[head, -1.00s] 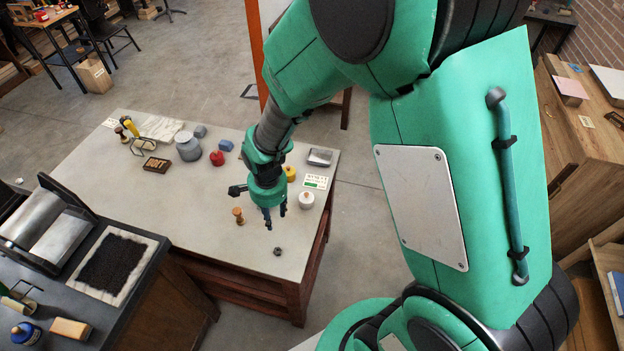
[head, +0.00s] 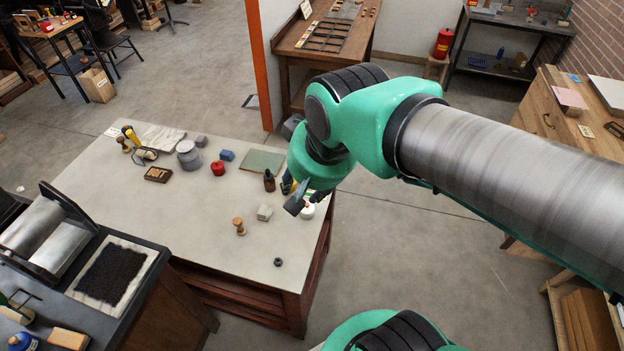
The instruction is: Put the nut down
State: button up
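The nut (head: 278,262) is a small dark ring-like piece. It lies on the pale top of the table (head: 205,225), near the front right corner, with nothing touching it. My gripper (head: 296,202) is above the table's right side, behind and a little to the right of the nut, clear of it. The wrist hides most of the gripper; only a dark part and a bluish part show, so its opening is unclear.
A wooden-handled stamp (head: 239,226) and a pale grey block (head: 265,213) stand behind the nut. A dark bottle (head: 269,181) and a white round jar (head: 308,211) are close to my gripper.

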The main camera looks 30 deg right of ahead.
jog(key=s+r, duration=0.1)
jog(key=s+r+n, duration=0.1)
jog(key=s, duration=0.1)
jog(key=s+r+n, duration=0.1)
jog(key=shift+s+d+t, duration=0.15)
jog(key=shift+d+t, duration=0.1)
jog(key=shift+t, duration=0.15)
jog(key=shift+f, duration=0.1)
notch_tip(320, 180, down, 7)
jog(key=b, duration=0.7)
jog(key=shift+o, duration=0.5)
jog(key=shift+r, duration=0.2)
